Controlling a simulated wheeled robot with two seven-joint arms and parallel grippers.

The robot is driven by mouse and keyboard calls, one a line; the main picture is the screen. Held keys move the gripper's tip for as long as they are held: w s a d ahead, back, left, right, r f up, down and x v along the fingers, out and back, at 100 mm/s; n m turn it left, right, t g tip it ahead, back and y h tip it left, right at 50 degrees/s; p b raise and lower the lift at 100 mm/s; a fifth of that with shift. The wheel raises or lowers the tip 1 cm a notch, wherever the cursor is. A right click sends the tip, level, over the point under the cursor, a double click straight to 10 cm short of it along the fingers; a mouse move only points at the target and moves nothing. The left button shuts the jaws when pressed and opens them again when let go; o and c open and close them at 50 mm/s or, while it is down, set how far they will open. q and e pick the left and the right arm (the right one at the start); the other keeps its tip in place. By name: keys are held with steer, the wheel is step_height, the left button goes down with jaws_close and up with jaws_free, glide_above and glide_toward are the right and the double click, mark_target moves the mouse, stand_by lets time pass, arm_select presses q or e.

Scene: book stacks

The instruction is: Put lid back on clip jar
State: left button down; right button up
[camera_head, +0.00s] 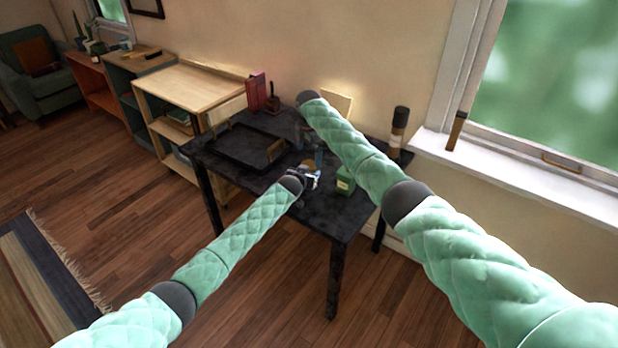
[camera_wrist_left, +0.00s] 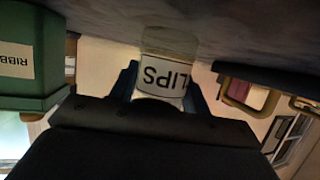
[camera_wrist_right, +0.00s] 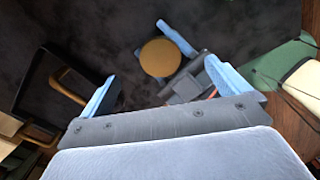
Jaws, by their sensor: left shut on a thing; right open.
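The clip jar (camera_wrist_left: 165,75) is clear with a white label reading "LIPS", upside down in the left wrist view. My left gripper (camera_wrist_left: 160,82) is shut around it, a blue finger on each side. In the right wrist view a round tan lid (camera_wrist_right: 160,57) shows from above, between the left gripper's fingers and over the jar. Whether it is fully seated cannot be told. My right gripper (camera_wrist_right: 160,76) is open above the lid, its blue fingers spread and apart from it. In the head view both grippers are close together over the black table (camera_head: 325,215), and the jar is mostly hidden.
A green box (camera_head: 345,181) labelled "RIBB" stands right of the jar. A black tray (camera_head: 236,147) with wooden handles lies on the table's left. A dark bottle-like object (camera_head: 399,125) stands at the back right. The table's front corner is clear.

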step_height(320, 180, up, 12)
stand_by(0.6)
arm_select(q)
steer(key=c, duration=0.6)
jaws_free()
steer(key=shift+s+a, duration=0.2)
steer(key=shift+s, duration=0.25)
steer(key=shift+b+v, duration=0.85)
steer(key=shift+v, duration=2.55)
arm_select(e)
steer(key=shift+f, duration=0.9)
arm_select(q)
steer(key=shift+r, duration=0.1)
